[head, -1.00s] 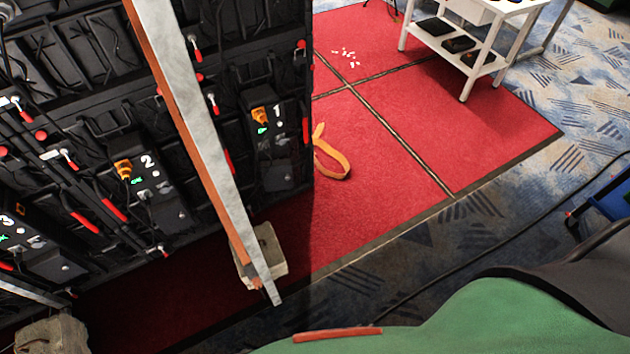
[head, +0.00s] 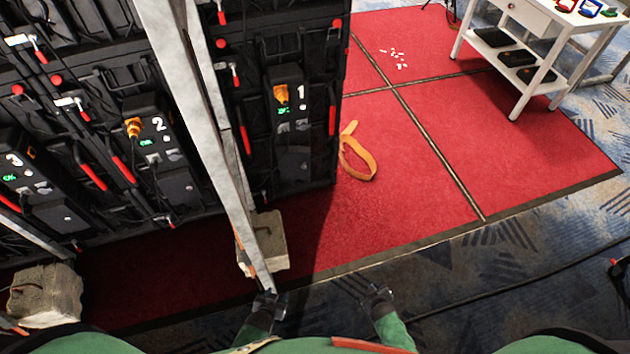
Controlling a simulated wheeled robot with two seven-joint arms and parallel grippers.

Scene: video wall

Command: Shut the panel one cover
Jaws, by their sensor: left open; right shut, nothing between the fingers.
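Panel one (head: 289,120), marked with a white 1, is on the back of the dark wall, left of the red mat. It has an orange plug and a green display. A dark box-like part (head: 293,163) is at its lower end; I cannot tell whether this is the cover or whether it is open. My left gripper (head: 266,299) is low in the picture, beside the foot of a metal brace. It is open and well apart from panel one. My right gripper (head: 378,291) is shut and empty, to the right of it, over the dark floor.
A slanted metal brace (head: 208,125) stands left of panel one, with a pale weight (head: 263,243) at its foot. Panel two (head: 160,150) and panel three (head: 30,185) are further left. An orange strap (head: 357,158) lies on the red mat (head: 430,160). A white cart (head: 520,95) stands back right.

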